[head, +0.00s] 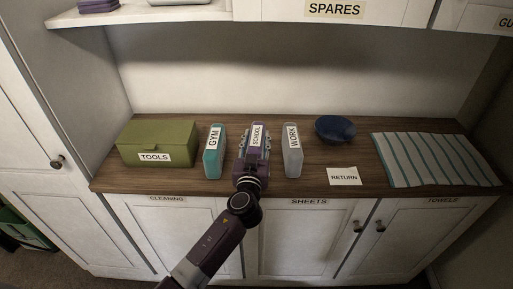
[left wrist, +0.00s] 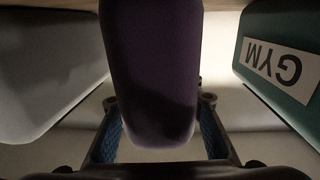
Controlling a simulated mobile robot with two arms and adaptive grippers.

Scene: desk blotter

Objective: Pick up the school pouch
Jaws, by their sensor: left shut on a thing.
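The school pouch (head: 257,136) is purple with a white SCHOOL label. It stands upright on the wooden counter between the gym and work pouches. My left gripper (head: 254,150) is shut on it, with a finger on each side. In the left wrist view the pouch (left wrist: 150,70) fills the middle, between the blue-padded fingers of my left gripper (left wrist: 160,135). Whether the pouch's base touches the counter is hidden. My right gripper is not in view.
The teal gym pouch (head: 214,155) stands close on the left and the grey work pouch (head: 293,155) close on the right. A green tools box (head: 157,135), a blue bowl (head: 335,128), a return card (head: 345,176) and a striped towel (head: 435,160) are also on the counter (head: 315,170). A shelf overhangs above.

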